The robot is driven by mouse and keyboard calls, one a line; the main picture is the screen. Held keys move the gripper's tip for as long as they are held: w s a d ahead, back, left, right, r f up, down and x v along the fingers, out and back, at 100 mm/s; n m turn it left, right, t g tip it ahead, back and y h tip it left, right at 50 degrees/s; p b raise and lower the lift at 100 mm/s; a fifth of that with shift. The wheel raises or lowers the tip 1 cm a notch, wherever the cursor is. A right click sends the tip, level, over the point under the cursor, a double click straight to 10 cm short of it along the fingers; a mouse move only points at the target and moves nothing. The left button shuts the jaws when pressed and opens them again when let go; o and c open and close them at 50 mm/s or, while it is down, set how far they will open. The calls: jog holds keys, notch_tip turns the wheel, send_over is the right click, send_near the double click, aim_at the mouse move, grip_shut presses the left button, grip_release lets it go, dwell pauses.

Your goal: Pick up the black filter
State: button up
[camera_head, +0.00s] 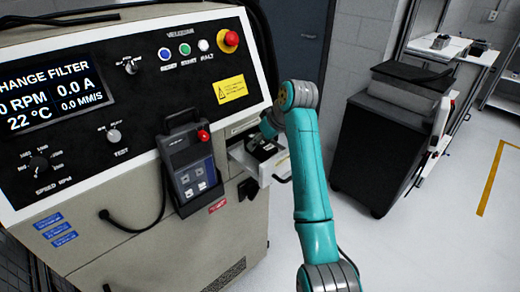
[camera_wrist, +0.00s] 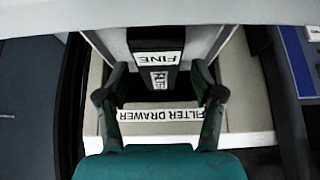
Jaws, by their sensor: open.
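The black filter (camera_wrist: 145,42) shows in the wrist view as a dark block with white labels, one reading FINE. It lies in the open filter drawer (camera_wrist: 240,92), whose front carries a FILTER DRAWER label. My gripper (camera_wrist: 160,78) is open, with one green finger on each side of the filter's near end; I cannot tell whether they touch it. In the head view the pulled-out drawer (camera_head: 246,163) holds a small dark item, and my teal arm reaches over it, partly hiding the gripper.
The machine console (camera_head: 130,70) stands left of the drawer, with a screen reading CHANGE FILTER. A handheld control unit (camera_head: 192,170) hangs on its front beside the drawer. A dark cabinet (camera_head: 380,140) stands at the right. The floor (camera_head: 440,240) at the lower right is clear.

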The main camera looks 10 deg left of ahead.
aim_at(258, 147)
jog(key=x, duration=0.4)
jog(key=shift+d+f, duration=0.15)
grip_shut()
dwell(0.4)
